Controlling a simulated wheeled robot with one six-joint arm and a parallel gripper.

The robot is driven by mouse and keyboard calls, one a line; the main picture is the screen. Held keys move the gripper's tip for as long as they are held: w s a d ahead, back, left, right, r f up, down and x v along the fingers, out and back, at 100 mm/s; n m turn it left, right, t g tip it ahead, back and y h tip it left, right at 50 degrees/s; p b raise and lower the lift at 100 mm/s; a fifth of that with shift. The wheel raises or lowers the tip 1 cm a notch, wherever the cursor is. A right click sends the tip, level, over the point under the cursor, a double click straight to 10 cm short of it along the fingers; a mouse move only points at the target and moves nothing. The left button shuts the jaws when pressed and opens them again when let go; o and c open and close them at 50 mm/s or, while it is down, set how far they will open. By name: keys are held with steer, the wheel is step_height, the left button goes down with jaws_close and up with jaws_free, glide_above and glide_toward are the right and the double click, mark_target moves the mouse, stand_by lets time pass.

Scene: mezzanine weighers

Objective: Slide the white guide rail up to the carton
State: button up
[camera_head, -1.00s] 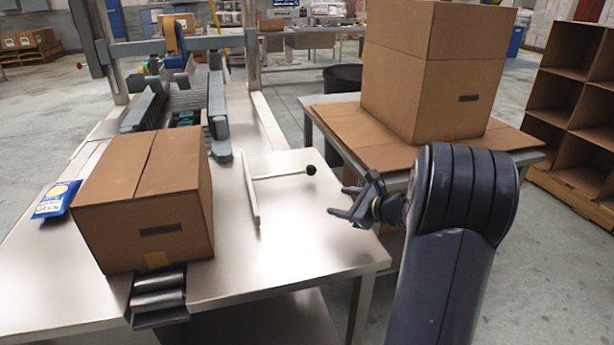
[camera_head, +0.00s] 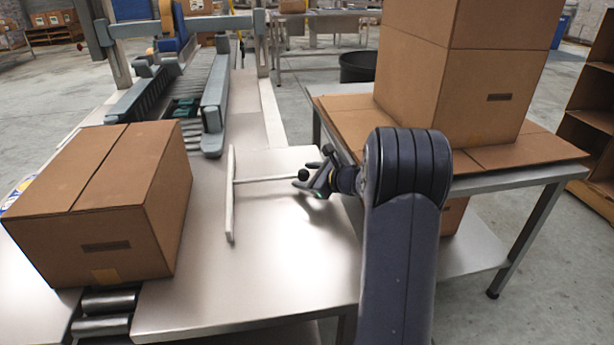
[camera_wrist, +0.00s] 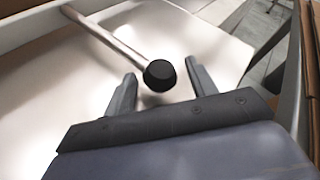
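The white guide rail (camera_head: 230,195) stands upright on the steel table, with a thin rod (camera_head: 268,179) running right from it to a black knob (camera_head: 303,174). The brown carton (camera_head: 108,205) sits left of the rail, with a gap of bare steel between them. My gripper (camera_head: 312,184) is at the knob end of the rod. In the wrist view its two fingers (camera_wrist: 161,86) are spread, with the black knob (camera_wrist: 160,74) between and just ahead of the fingertips. Whether a finger touches the knob is unclear. The rail also shows at the wrist view's upper left (camera_wrist: 35,25).
Dark rollers (camera_head: 105,312) lie under the carton's front. A conveyor (camera_head: 175,95) with grey side guards runs behind. A second table (camera_head: 530,168) at right bears stacked cartons (camera_head: 470,85). The steel surface (camera_head: 270,265) in front of the rail is clear.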

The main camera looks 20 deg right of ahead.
mark_target(268, 178)
steer(key=shift+d+r, duration=0.1)
steer(key=shift+r, duration=0.1)
jaws_close()
steer(key=a+b, duration=0.1)
steer(key=a, duration=0.2)
steer(key=w+a+b, duration=0.1)
steer(key=a, duration=0.3)
steer(key=w+a+b, duration=0.1)
steer(key=a, duration=0.2)
steer(key=shift+w+a+r, duration=0.1)
steer(key=shift+a+r, duration=0.05)
steer(key=shift+a, duration=0.05)
jaws_free()
steer(key=shift+d, duration=0.1)
steer(key=shift+o, duration=0.3)
